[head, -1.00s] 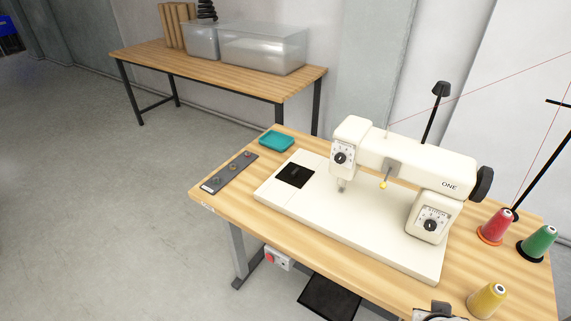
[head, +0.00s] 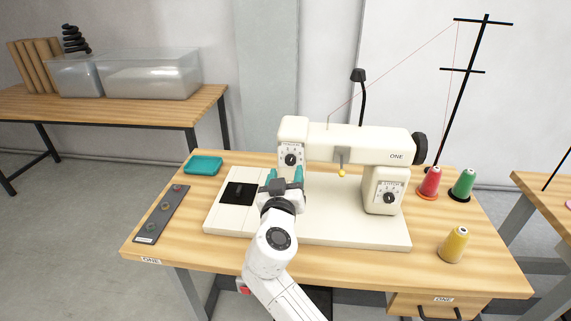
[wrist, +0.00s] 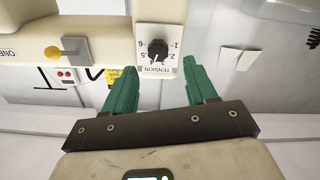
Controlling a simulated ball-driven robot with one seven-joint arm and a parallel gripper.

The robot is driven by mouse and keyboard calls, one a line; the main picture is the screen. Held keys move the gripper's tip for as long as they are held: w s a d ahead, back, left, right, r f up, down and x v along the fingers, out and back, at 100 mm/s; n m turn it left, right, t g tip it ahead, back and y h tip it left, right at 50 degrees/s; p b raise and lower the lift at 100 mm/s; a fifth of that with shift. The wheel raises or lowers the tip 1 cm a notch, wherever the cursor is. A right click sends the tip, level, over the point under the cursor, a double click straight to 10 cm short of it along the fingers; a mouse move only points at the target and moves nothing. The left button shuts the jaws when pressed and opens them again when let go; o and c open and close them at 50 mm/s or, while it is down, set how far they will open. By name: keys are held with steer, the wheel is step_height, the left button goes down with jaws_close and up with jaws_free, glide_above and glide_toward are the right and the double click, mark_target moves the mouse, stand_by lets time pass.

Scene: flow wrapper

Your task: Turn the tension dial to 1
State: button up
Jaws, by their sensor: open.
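The tension dial is a black knob (head: 291,159) on a white scale plate, on the head of the cream sewing machine (head: 345,146). In the wrist view the knob (wrist: 157,50) shows with its plate upside down, lettered TENSION with numbers around it. I cannot tell surely which number it points at. My gripper (head: 285,175) is in front of the machine head, just below the dial in the head view. Its teal fingers are open and empty. In the wrist view the gripper (wrist: 163,74) has its fingertips on either side of the plate's lower part, apart from the knob.
A second dial (head: 389,198) sits on the machine's right pillar. A yellow knob (head: 342,174) hangs below the arm. Thread cones, the yellow one (head: 455,244) among them, stand at right. A teal tray (head: 203,165) and a grey strip (head: 161,214) lie at left.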

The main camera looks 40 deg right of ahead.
mark_target(290, 161)
steer(key=shift+x, duration=2.4)
steer(key=c, duration=1.1)
steer(key=shift+o, duration=0.2)
